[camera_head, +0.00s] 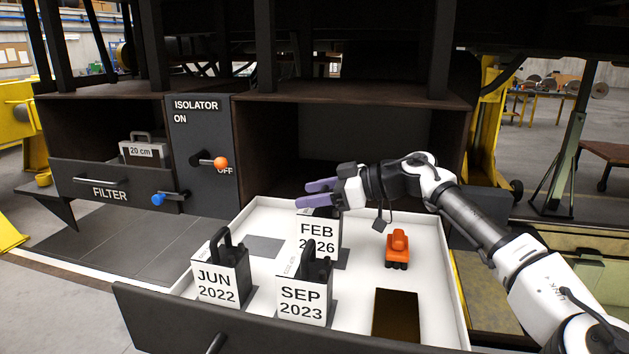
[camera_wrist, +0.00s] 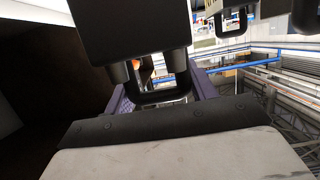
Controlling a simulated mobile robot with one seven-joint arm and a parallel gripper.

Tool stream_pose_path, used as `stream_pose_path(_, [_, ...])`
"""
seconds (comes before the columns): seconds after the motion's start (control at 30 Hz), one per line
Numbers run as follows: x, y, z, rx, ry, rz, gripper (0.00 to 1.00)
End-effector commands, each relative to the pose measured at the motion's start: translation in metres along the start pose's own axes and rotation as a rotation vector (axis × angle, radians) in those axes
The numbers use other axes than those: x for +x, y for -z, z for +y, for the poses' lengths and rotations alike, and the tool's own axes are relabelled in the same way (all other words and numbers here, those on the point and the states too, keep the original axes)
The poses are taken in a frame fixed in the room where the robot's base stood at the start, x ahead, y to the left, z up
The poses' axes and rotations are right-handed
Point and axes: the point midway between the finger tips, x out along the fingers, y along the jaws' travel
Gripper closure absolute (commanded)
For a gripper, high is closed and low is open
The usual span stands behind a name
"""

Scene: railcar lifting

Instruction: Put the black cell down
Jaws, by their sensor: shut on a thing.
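My gripper (camera_head: 312,194), with purple fingers, points left over the white tray of the open drawer in the head view. It is closed around the black handle (camera_wrist: 160,97) of a dark cell, whose body (camera_wrist: 125,30) fills the top of the wrist view. In the head view this cell appears to be the one labelled FEB 2026 (camera_head: 318,235), upright below the fingers. Its base is partly hidden behind the SEP 2023 cell (camera_head: 303,297), so I cannot tell whether it touches the tray. The JUN 2022 cell (camera_head: 221,280) stands at the left.
The white tray (camera_head: 437,275) holds an orange toy-like vehicle (camera_head: 397,249), a dark flat rectangle (camera_head: 396,315) and a grey square patch (camera_head: 263,247). Behind are the isolator panel with its orange-knobbed lever (camera_head: 220,162), a filter drawer (camera_head: 110,190) with a 20 cm block (camera_head: 143,152), and an open bay.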

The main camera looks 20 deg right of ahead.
Motion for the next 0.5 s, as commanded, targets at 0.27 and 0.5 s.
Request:
stream_pose_path(0.27, [0.009, -0.027, -0.001, 0.0, 0.0, 0.005, 1.0])
stream_pose_path(0.5, [0.009, -0.028, 0.0, -0.002, 0.0, 0.004, 1.0])
